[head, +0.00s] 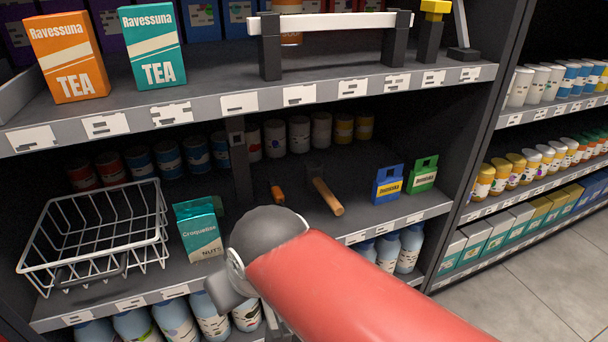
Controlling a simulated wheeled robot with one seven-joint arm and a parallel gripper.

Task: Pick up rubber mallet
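A mallet (327,197) with a light wooden handle and a dark head lies on the middle shelf, right of the shelf's centre. Its handle end points toward the front edge, and the head lies farther back, dim against the dark shelf. My red and grey arm reaches in from the lower right, in front of the shelf. Its grey joint is below and left of the mallet. My gripper's fingers cannot be made out, and nothing is seen touching the mallet.
A small orange-handled item (277,193) lies left of the mallet. A teal nuts box (199,230) and a white wire basket (95,240) stand farther left. Blue (387,185) and green (423,174) boxes stand right. Cans (298,133) line the back. The upper shelf (240,103) overhangs.

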